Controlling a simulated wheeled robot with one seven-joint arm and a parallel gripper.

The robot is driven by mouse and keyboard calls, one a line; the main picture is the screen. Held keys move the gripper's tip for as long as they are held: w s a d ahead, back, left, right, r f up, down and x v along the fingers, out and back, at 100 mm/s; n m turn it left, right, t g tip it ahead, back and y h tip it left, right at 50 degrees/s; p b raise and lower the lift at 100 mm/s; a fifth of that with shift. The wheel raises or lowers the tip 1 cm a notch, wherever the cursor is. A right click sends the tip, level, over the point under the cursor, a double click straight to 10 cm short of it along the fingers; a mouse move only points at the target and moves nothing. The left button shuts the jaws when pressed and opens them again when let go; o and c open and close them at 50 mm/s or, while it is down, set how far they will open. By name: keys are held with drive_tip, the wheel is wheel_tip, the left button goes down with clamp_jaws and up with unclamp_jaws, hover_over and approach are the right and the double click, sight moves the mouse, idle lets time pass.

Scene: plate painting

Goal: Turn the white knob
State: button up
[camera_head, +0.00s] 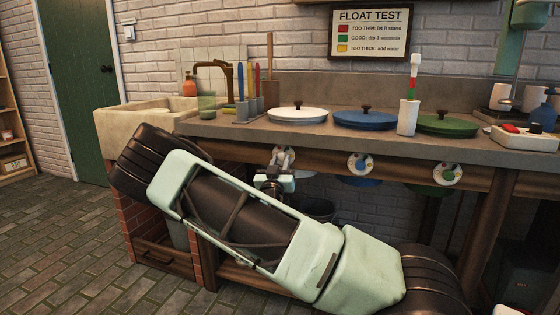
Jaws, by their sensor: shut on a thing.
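The white knob (291,155) is on the front edge of the counter, below the white lid (298,115). It is mostly hidden behind my gripper (281,162). My arm reaches up from the lower right, and my gripper is shut on the knob. The knob's exact angle is too small and hidden to tell.
A blue-marked knob (361,165) and a green-marked knob (447,174) sit further right along the wooden rail. Blue (366,120) and green (447,124) lids, and a white cylinder (408,118), stand on the counter (230,130). A sink (140,118) is left.

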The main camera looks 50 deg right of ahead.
drive_tip(key=n+p, duration=0.1)
drive_tip(key=n+t+y+p, duration=0.1)
drive_tip(key=n, duration=0.1)
drive_tip(key=n+p, duration=0.1)
drive_tip(key=n, duration=0.1)
drive_tip(key=shift+s+r+t+y, duration=0.15)
drive_tip(key=shift+r+t+y, duration=0.15)
drive_tip(key=shift+t+y, duration=0.1)
drive_tip(key=n+y+p, duration=0.1)
drive_tip(key=n+p, duration=0.1)
drive_tip(key=n+t+y+p, duration=0.1)
drive_tip(key=n, duration=0.1)
drive_tip(key=shift+s+d+r+n+p, duration=0.1)
drive_tip(key=shift+r+n+p, duration=0.05)
drive_tip(key=shift+n+p, duration=0.25)
drive_tip(key=n+y+p, duration=0.1)
drive_tip(key=n+p, duration=0.1)
drive_tip(key=n+y+p, duration=0.1)
drive_tip(key=n+p, duration=0.3)
drive_tip(key=shift+s+r+n+g+y, duration=0.1)
drive_tip(key=shift+r+n+g+y, duration=0.2)
drive_tip(key=shift+n+y, duration=0.1)
drive_tip(key=n+g+y+p, duration=0.1)
drive_tip(key=n+p, duration=0.3)
drive_tip(key=shift+r+p, duration=0.15)
drive_tip(key=shift+p, duration=0.15)
drive_tip(key=n+g+p, duration=0.1)
drive_tip(key=n+p, duration=0.2)
drive_tip(key=shift+g, duration=0.4)
drive_tip(key=shift+n+y, duration=0.3)
